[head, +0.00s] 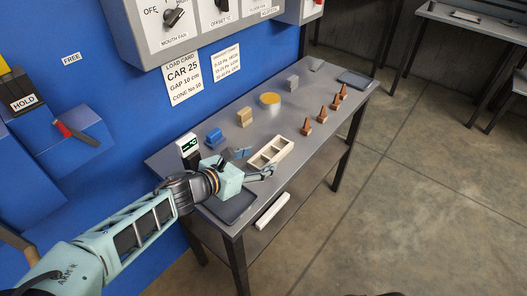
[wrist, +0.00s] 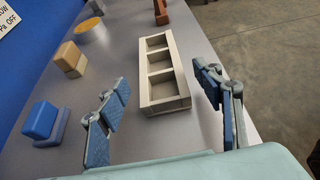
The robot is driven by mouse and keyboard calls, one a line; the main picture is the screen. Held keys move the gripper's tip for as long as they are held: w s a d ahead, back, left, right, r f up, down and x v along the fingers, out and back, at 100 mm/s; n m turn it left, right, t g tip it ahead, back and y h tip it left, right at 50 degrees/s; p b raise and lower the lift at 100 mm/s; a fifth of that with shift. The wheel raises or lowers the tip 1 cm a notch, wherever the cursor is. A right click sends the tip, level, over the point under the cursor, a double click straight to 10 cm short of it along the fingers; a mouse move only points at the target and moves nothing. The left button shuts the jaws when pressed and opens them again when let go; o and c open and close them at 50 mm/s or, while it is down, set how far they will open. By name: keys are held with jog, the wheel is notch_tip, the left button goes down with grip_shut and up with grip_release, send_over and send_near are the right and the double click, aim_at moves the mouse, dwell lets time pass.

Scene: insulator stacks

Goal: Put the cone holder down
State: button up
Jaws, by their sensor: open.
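The cone holder (head: 272,153), a beige box with three open square compartments, rests on the grey table. It also shows in the wrist view (wrist: 163,108), upright, its compartments empty. My gripper (head: 248,164) is open at the near end of the holder. In the wrist view its two blue-padded fingers (wrist: 160,97) stand wide apart, one on each side of the holder, with visible gaps. Several brown-orange cones (head: 322,115) stand in a row on the table beyond the holder.
A blue block (head: 214,137), a tan block (head: 244,117), a yellow-topped disc (head: 270,98) and a grey block (head: 292,83) stand along the wall side. A dark tray (head: 234,207) lies at the near end, another (head: 357,78) at the far end. A small display (head: 188,147) stands near my wrist.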

jog(key=p+v, duration=0.5)
jog(key=v, duration=0.2)
jog(key=shift+a+r, duration=0.1)
jog(key=shift+r, duration=0.1)
jog(key=shift+s+a+p, duration=0.3)
jog(key=shift+s, duration=0.2)
